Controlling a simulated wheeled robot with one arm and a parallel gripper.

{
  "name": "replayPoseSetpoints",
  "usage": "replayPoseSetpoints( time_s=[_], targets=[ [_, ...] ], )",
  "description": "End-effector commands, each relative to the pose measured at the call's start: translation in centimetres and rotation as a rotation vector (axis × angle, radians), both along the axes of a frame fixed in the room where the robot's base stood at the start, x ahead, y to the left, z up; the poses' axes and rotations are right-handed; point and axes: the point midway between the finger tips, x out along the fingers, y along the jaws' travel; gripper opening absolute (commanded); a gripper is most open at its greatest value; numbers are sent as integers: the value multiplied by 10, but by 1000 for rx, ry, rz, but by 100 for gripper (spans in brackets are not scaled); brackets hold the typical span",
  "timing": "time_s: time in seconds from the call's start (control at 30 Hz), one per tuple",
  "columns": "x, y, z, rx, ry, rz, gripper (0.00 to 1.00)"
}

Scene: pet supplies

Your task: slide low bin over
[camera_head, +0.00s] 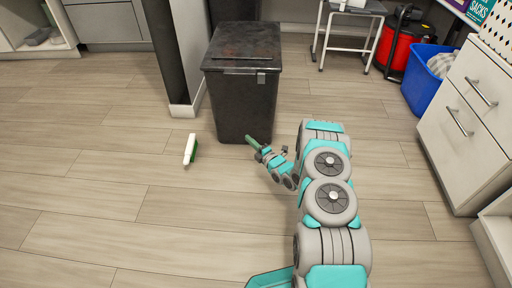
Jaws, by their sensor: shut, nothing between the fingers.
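A dark, worn-looking bin (243,82) with a closed lid stands upright on the wood-look floor, just above the middle of the picture. My gripper (250,141) is shut and empty, low down by the bin's front face near its bottom edge. My arm reaches up from the bottom right of the picture. I cannot tell whether the fingertips touch the bin. The gripper's small size in this view hides its finer details.
A green and white brush (190,149) lies on the floor left of the bin. A dark post stands close behind it on the left. A blue tub (424,80), a red canister (396,45), a small table (350,10) and white drawers (463,120) stand right. The left floor is mostly clear.

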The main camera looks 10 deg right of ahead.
Motion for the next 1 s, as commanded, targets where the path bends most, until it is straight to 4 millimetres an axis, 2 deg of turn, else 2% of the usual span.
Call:
replayPoseSetpoints(
  time_s=[0.17,0.4,0.6,1.0],
  targets=[
    [32,18,0,0,-4,5,0],
    [59,4,0,0,-3,1,0],
    [67,0,1,1,-2,1,0],
    [68,0,0,1,0,0,0]
  ],
)
